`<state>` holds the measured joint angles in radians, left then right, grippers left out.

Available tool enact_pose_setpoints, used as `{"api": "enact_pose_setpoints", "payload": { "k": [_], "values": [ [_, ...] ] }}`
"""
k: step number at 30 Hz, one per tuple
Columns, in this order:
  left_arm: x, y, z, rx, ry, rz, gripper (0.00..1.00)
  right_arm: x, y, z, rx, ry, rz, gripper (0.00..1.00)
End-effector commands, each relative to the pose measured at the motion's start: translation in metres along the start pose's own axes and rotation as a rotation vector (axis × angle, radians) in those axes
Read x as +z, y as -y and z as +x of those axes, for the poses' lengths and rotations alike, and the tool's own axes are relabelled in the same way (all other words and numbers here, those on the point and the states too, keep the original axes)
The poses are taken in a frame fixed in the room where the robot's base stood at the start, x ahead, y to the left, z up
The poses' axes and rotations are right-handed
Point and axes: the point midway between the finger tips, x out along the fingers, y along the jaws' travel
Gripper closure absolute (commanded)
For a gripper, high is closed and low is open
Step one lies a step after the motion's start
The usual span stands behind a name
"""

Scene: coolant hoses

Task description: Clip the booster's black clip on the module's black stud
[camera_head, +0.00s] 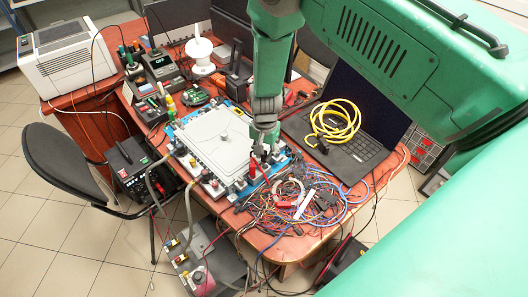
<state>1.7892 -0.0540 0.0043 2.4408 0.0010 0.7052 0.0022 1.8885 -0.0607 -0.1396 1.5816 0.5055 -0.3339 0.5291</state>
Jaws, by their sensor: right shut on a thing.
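The module (213,140) is a pale flat plate on a blue base, with several studs and fittings along its rim. My right gripper (262,150) comes down from above at the module's right edge. It is shut on a small dark thing that looks like the black clip; its jaws partly hide it. A red clip (252,169) shows just below and left of the gripper. Which rim fitting is the black stud is too small to tell. I cannot tell for sure which box is the booster; a grey box with cables (205,262) stands below the table's front edge. My left gripper is out of view.
A tangle of coloured wires (305,200) covers the table right of the module. A laptop (365,140) bears a yellow cable coil (335,120). A soldering station (160,65) and a white spool (201,50) stand behind. A black box (128,165) stands at left.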

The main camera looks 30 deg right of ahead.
Motion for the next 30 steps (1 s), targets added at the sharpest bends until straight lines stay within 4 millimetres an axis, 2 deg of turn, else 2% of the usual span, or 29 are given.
{"api": "enact_pose_setpoints", "payload": {
  "k": [14, 30],
  "values": [
    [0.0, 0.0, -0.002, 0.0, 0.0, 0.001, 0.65, 0.009, 0.006, -0.003, 0.006, -0.01, 0.0, 1.0],
    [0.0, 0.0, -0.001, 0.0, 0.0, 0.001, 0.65, -0.001, -0.001, 0.0, -0.023, 0.004, 0.001, 1.0]
  ]
}}
